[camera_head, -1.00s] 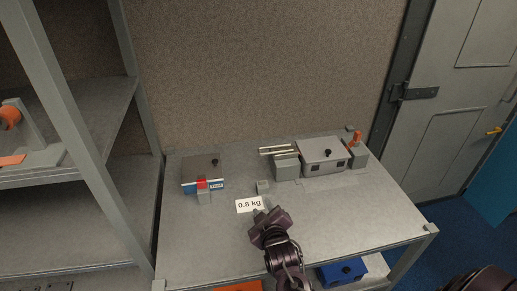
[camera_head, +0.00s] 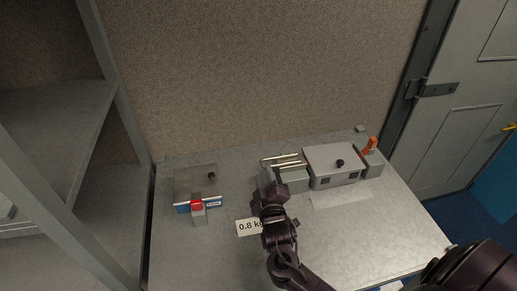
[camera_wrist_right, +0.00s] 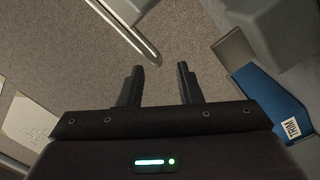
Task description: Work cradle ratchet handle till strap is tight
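No strap can be made out, and I cannot tell which part is the ratchet handle. My right gripper (camera_head: 267,183) is just left of the rod block, over the bench. In the right wrist view its fingers (camera_wrist_right: 160,68) are apart and empty, with a metal rod (camera_wrist_right: 125,30) beyond them. My left gripper is not in view.
A box (camera_head: 195,180) with a blue label strip and red-topped block stands at the bench's left. A 0.8 kg label (camera_head: 248,227) lies in front. Grey shelving (camera_head: 60,130) borders the left; a door (camera_head: 450,120) is at right. The bench's front right is clear.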

